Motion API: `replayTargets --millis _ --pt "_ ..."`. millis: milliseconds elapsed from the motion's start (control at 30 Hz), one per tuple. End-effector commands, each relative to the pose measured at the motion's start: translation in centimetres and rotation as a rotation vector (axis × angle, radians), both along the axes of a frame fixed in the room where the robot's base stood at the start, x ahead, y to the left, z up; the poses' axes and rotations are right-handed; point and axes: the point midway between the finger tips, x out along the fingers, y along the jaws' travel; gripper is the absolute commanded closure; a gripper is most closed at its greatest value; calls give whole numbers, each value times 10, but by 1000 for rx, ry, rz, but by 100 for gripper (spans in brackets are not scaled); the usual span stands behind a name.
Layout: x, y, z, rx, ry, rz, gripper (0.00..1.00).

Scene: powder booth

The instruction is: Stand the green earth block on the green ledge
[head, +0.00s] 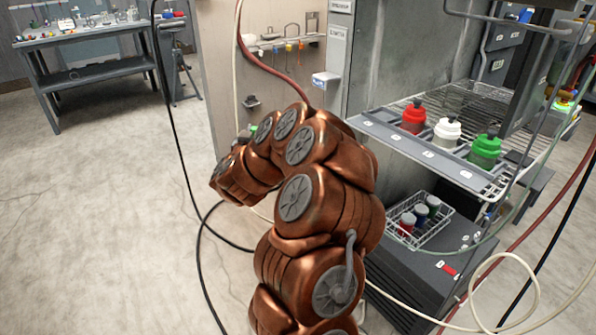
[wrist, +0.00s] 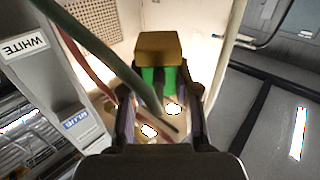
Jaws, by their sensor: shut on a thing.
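My gripper (wrist: 158,95) has its two dark fingers on either side of a block with a gold-brown face and green below it. I take this to be the green earth block (wrist: 170,77); the fingers are shut on it. In the head view the gripper is mostly hidden behind my copper arm, and only a small bit of green shows past it. A grey strip (wrist: 50,85) at the left of the wrist view carries labels reading WHITE and BLUE. I cannot make out a green label or which part is the green ledge.
A wire-topped rack (head: 430,155) at the right holds a red bottle (head: 413,117), a white bottle (head: 447,132) and a green bottle (head: 485,150). A wire basket (head: 420,217) sits below. Hoses cross the wrist view close to the block. Open floor lies at the left.

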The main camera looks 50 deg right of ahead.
Motion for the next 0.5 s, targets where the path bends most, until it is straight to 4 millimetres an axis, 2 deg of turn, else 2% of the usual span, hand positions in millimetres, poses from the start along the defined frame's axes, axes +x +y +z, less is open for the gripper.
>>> replayTargets --millis 33,200,333,500 --pt "-15 -14 -23 6 1 -48 98" --pt "-62 -49 -60 3 1 -196 98" --pt "-87 -64 -80 4 4 -269 98" --pt "-103 -72 -90 2 1 -316 98"
